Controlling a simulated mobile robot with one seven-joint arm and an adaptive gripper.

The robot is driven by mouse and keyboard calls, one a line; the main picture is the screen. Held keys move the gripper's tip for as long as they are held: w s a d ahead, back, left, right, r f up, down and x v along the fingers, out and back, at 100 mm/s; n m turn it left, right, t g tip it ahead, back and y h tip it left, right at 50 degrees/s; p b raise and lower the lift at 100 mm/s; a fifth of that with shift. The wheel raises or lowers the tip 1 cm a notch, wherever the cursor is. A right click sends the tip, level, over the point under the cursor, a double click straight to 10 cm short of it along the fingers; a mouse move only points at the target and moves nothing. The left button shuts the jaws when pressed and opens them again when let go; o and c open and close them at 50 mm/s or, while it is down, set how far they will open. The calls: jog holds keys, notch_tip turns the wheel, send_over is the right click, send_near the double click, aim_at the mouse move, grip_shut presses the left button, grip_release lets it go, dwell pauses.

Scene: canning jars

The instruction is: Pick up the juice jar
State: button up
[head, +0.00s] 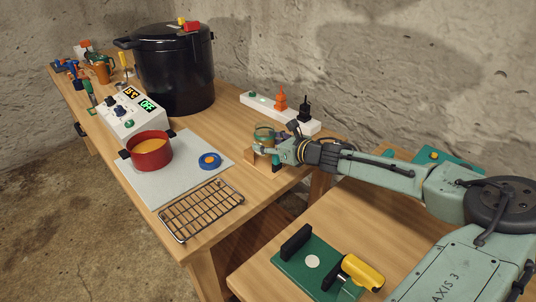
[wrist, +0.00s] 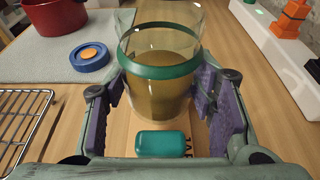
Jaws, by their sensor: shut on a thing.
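The juice jar (wrist: 158,95) is clear glass with a green band around it and brownish-yellow contents. It stands upright between the purple-padded fingers of my gripper (wrist: 160,92) in the wrist view, and my gripper is shut on it. In the head view the jar (head: 264,136) shows near the right end of the long table, with my gripper (head: 277,151) at its side. The jar's underside is hidden, so I cannot tell whether it touches the wood below.
A teal block (wrist: 160,144) lies in front of the jar. A wire rack (head: 202,209), a blue ring (head: 209,160) and a red pot (head: 151,150) are to the left. A white power strip (head: 262,105) with plugs lies behind. A large black canner (head: 176,68) stands farther back.

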notch_tip(320, 180, up, 24)
jog(key=shift+b, duration=0.35)
jog(key=shift+f, duration=0.1)
